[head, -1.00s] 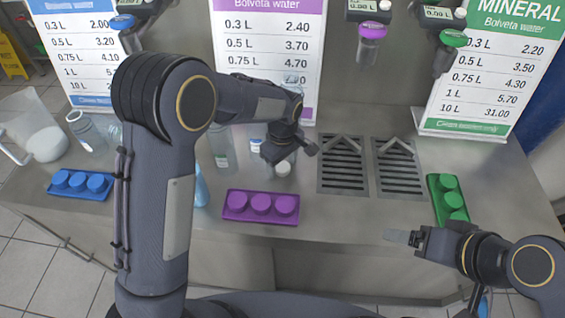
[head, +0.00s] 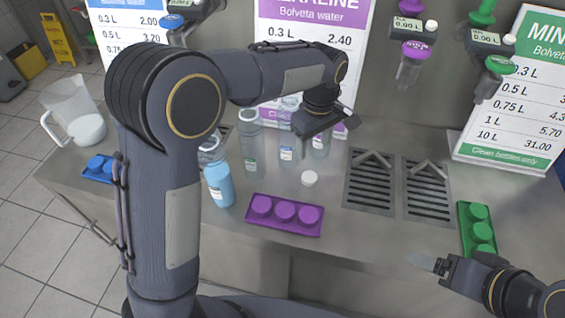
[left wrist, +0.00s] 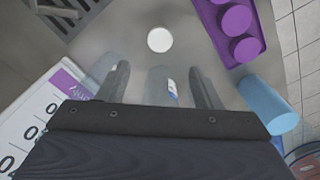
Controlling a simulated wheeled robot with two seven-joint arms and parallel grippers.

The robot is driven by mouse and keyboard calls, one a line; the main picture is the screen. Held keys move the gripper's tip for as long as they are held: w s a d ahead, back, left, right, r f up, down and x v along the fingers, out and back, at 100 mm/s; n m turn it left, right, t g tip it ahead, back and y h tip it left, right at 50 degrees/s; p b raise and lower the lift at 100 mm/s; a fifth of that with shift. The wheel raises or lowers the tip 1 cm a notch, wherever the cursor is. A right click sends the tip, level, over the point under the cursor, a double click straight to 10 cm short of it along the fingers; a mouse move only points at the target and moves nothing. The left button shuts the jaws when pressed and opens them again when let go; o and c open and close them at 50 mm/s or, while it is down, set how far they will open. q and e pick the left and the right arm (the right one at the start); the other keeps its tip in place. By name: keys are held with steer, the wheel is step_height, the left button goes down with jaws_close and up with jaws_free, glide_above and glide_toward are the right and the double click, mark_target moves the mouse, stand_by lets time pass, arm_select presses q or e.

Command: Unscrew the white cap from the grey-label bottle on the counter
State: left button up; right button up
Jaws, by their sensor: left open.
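A round white cap (head: 309,178) lies loose on the counter; it also shows in the left wrist view (left wrist: 160,40). Behind it stand clear bottles, one with a blue-and-white label (head: 287,154) and one with a small greenish label (head: 250,160). Which bottle bears the grey label I cannot tell. My left gripper (head: 322,122) is open above the bottles, behind the cap. In the left wrist view a clear bottle (left wrist: 160,84) shows between the open fingers (left wrist: 160,78); contact cannot be told. My right gripper (head: 438,265) is at the front right; its jaws are unclear.
A blue bottle (head: 219,188) stands left of the clear bottles. A purple cap tray (head: 268,223) lies in front, a green one (head: 466,236) at right, a blue one (head: 98,176) at left. Drain grates (head: 369,185) are right of the cap. A clear jug (head: 68,103) stands far left.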

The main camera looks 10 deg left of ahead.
arm_select(q)
steer(key=s+a+r+m+t+h, duration=0.2)
steer(key=s+a+r+m+h, duration=0.3)
steer(key=s+a, duration=0.75)
steer(key=s+a+f+m+t, duration=0.1)
steer(key=s+t, duration=0.1)
steer(key=s, duration=0.4)
steer(key=s+a+f+m+t+y, duration=0.1)
steer(key=s+m, duration=0.1)
steer(key=s, duration=0.5)
steer(key=shift+s+a+t, duration=0.2)
steer(key=shift+a+t, duration=0.2)
